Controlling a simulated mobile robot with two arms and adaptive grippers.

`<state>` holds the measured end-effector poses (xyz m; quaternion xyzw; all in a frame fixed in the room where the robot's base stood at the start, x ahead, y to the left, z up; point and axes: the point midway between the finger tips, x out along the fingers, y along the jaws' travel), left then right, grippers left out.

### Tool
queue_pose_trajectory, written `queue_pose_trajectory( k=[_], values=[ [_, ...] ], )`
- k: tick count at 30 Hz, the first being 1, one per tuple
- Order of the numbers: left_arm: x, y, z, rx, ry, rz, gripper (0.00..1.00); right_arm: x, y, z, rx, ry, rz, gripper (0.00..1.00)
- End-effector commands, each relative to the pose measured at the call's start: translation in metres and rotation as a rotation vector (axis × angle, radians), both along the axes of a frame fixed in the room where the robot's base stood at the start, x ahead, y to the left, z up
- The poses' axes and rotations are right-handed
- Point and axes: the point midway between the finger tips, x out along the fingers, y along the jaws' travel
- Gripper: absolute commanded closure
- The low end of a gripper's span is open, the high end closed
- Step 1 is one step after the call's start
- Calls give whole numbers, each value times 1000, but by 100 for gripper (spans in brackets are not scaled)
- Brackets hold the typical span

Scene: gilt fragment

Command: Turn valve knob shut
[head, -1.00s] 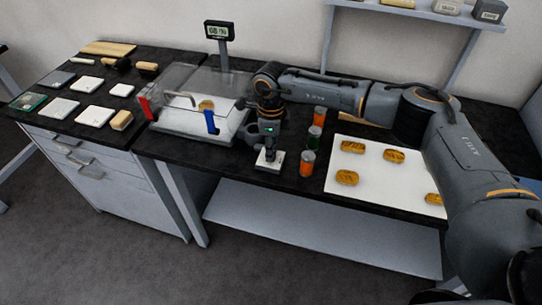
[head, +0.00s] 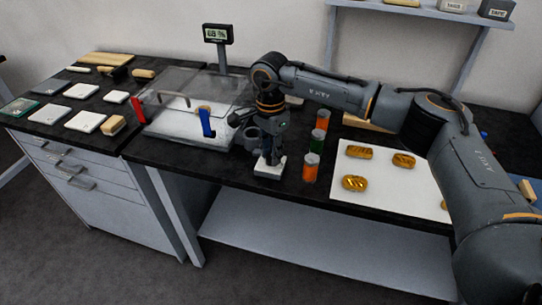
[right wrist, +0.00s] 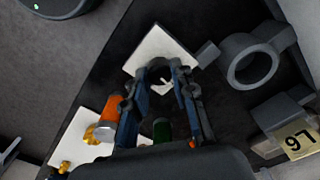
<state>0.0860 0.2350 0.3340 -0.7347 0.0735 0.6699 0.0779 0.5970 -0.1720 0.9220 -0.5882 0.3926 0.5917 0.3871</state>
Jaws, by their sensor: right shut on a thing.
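The valve is a small white block (head: 268,172) near the front edge of the black bench, left of the orange-topped jars. My right gripper (head: 271,157) points down over it. In the right wrist view the white plate (right wrist: 161,52) lies under the fingertips, and the dark knob (right wrist: 157,66) sits between them. My right gripper (right wrist: 164,68) is shut on the knob, its fingers on both sides. The knob's handle is largely hidden by the fingers in the head view. My left gripper is not in view.
A clear-lidded chamber (head: 185,125) with red and blue clips stands left of my right gripper. Jars (head: 311,168) stand close on its right. A white board (head: 345,195) with gilt pieces lies further right. A display (head: 217,34) on a post reads about 68 %.

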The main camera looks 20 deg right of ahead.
Motion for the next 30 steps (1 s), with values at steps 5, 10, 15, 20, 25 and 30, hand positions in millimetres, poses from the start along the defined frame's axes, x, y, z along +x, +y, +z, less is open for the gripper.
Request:
queue_pose_trajectory(
  k=[5, 10, 15, 20, 25, 30],
  values=[
    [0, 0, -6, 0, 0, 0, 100, 1, 0, 0, 0, -2, 72, 100],
    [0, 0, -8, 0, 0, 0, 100, 1, 0, 1, 1, -2, 107, 100],
    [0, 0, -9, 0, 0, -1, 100, 1, 0, 1, 1, -2, 119, 100],
    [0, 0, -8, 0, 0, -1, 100, 1, 0, 1, 1, -2, 119, 100],
    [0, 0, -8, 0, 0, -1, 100, 1, 0, 1, 0, -3, 119, 70],
    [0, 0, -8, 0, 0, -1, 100, 1, 0, 1, 1, -2, 118, 51]
  ],
)
